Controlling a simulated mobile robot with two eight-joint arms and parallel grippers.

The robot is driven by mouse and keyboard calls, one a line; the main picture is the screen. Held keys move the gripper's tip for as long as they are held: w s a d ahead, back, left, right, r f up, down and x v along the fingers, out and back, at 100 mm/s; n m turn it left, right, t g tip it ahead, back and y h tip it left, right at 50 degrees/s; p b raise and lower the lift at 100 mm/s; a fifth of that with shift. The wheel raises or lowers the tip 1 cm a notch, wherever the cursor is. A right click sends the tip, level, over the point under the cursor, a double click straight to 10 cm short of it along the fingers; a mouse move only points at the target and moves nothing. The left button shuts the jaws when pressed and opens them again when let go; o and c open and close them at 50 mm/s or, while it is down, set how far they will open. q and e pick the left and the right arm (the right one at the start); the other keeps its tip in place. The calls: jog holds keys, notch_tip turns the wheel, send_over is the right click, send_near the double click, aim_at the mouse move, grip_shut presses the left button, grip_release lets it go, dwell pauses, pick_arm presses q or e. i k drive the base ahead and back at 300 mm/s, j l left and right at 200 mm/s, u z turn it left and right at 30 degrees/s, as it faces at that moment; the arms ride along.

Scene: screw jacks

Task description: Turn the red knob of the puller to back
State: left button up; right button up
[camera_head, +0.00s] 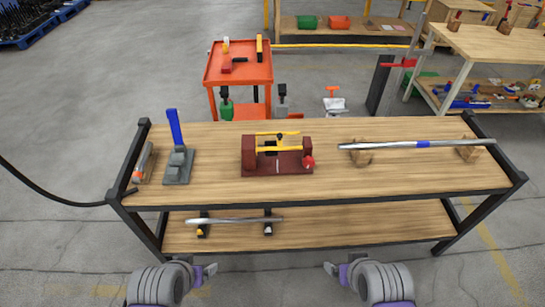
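The puller (262,170) is a dark red device with a flat base, two end blocks and a yellow bar across. It stands on the wooden top of the workbench, left of the middle. Its red knob (309,162) is at the right end, on the side nearer to me. My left gripper (211,270) and my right gripper (331,268) are low in the view, in front of the bench. Both are apart from the puller, and nothing shows in them. Their fingers are too small to tell open from shut.
On the workbench (400,185), a grey tool with a blue lever (176,130) stands left, and a long metal bar (385,145) rests on wooden blocks right. The lower shelf holds another bar (240,220). An orange cart (238,72) stands behind. Bench top around the puller is clear.

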aim_at(308, 162)
jog(key=u, duration=0.65)
jog(key=l+u, duration=0.9)
jog(key=l, duration=0.6)
jog(key=k+l+u, duration=0.15)
jog(key=l, duration=0.3)
jog(key=k+l, duration=0.1)
jog(key=l, duration=0.3)
jog(key=k+l+u, duration=0.1)
jog(key=l, duration=0.35)
